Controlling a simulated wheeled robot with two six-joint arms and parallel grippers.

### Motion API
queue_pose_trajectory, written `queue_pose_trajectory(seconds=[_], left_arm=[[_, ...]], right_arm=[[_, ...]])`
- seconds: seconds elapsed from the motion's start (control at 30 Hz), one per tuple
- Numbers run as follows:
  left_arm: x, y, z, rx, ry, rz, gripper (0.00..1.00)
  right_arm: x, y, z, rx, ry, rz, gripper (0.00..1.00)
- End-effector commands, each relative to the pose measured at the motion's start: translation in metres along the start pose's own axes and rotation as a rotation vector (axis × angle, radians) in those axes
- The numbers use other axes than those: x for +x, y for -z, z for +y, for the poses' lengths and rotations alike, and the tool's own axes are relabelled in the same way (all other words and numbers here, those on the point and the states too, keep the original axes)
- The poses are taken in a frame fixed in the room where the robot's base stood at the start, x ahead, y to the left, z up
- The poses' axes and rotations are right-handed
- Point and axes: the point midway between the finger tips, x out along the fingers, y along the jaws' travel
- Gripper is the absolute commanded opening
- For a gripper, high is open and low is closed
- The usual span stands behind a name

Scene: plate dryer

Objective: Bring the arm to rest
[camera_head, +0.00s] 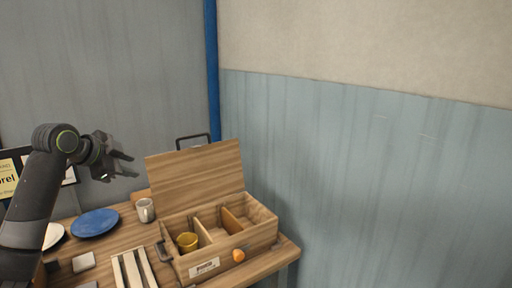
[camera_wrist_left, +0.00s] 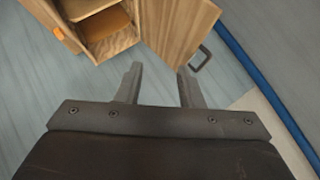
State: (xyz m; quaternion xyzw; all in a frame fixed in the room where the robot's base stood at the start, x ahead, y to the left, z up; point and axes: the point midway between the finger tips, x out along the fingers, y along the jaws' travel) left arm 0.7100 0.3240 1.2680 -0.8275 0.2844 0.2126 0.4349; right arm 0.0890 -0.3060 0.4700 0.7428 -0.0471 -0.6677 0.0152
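My left gripper (camera_head: 124,167) is raised in the air above the table, left of the open lid of the wooden box. Its two fingers are apart, and nothing is between them. It also shows in the left wrist view (camera_wrist_left: 160,84), where the fingers stand apart with the wall and box beyond them. The left arm (camera_head: 36,200) comes up from the lower left. My right gripper is not in view.
A mug (camera_head: 145,210), blue plate (camera_head: 95,222), white plate (camera_head: 53,236) and slatted rack (camera_head: 133,268) are on the table (camera_head: 125,240). Walls stand close behind.

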Motion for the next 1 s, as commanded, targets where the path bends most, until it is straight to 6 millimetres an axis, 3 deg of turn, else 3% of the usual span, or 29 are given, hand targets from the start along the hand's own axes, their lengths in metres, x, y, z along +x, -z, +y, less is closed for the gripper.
queue_pose_trajectory(seconds=[0.27, 0.37, 0.53, 0.77, 1.0], left_arm=[[0.041, -0.044, 0.071, -0.087, -0.051, -0.087, 0.34], [0.057, -0.068, 0.112, -0.14, -0.074, -0.132, 0.34], [0.074, -0.113, 0.2, -0.26, -0.105, -0.223, 0.34], [0.066, -0.164, 0.314, -0.446, -0.116, -0.342, 0.34], [0.023, -0.204, 0.42, -0.664, -0.089, -0.474, 0.34]], right_arm=[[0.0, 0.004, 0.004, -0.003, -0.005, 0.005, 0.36], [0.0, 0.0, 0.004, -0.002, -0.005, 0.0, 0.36], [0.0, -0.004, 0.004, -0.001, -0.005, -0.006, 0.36], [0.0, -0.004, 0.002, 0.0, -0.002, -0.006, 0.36], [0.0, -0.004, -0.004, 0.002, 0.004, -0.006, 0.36]])
